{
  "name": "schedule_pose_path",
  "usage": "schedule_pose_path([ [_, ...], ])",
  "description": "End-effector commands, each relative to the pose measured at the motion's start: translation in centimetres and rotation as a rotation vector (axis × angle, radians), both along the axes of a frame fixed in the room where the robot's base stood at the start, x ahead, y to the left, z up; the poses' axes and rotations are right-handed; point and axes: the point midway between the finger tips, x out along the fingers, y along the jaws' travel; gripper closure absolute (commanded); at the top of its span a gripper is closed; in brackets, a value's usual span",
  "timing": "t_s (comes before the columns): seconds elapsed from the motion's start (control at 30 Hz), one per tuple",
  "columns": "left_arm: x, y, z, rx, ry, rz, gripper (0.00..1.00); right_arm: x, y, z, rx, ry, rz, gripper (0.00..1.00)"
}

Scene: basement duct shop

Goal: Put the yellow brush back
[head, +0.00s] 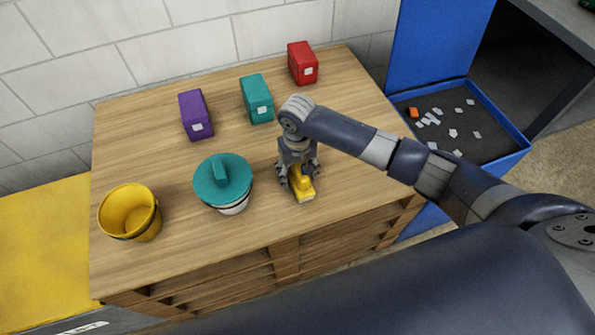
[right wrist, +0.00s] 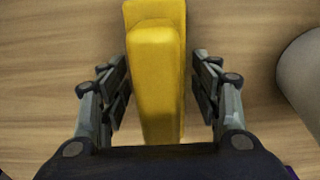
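The yellow brush (head: 304,194) lies on the wooden worktop right of the teal-lidded pot, near the front edge. My right gripper (head: 297,181) points down over it and hides part of it. In the right wrist view the brush (right wrist: 157,75) lies between the two fingers of my right gripper (right wrist: 160,90). The fingers are open, one on each side, with a narrow gap visible at least on the right side. The brush seems to rest on the wood. My left gripper is not in view.
The wooden worktop (head: 150,100) also holds a yellow bucket (head: 130,212), a teal-lidded pot (head: 224,182), and purple (head: 196,115), teal (head: 257,99) and red (head: 302,63) boxes. A blue bin (head: 520,145) with scraps stands at right. Worktop between boxes and pot is clear.

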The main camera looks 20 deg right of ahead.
Motion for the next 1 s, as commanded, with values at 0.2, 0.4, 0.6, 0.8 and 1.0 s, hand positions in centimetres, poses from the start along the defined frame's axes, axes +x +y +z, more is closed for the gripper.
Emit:
schedule_pose_path([
  [0.2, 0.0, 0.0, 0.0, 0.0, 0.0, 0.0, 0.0, 0.0, 0.0, 0.0, 0.0, -0.001, 0.0, 0.4],
  [0.4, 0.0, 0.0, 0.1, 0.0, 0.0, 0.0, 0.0, 0.1, 0.0, 1.3, 0.0, -0.003, 0.0, 0.4],
  [0.6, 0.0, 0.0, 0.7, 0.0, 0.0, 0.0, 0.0, 0.1, 0.0, 5.3, 0.002, -0.004, 0.0, 0.4],
  [0.8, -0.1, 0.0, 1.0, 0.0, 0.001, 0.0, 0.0, 0.1, 0.1, 9.4, 0.001, -0.003, 0.001, 0.4],
  [1.0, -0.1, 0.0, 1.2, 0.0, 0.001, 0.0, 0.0, 0.1, 0.1, 11.8, 0.0, -0.001, -0.001, 0.4],
])
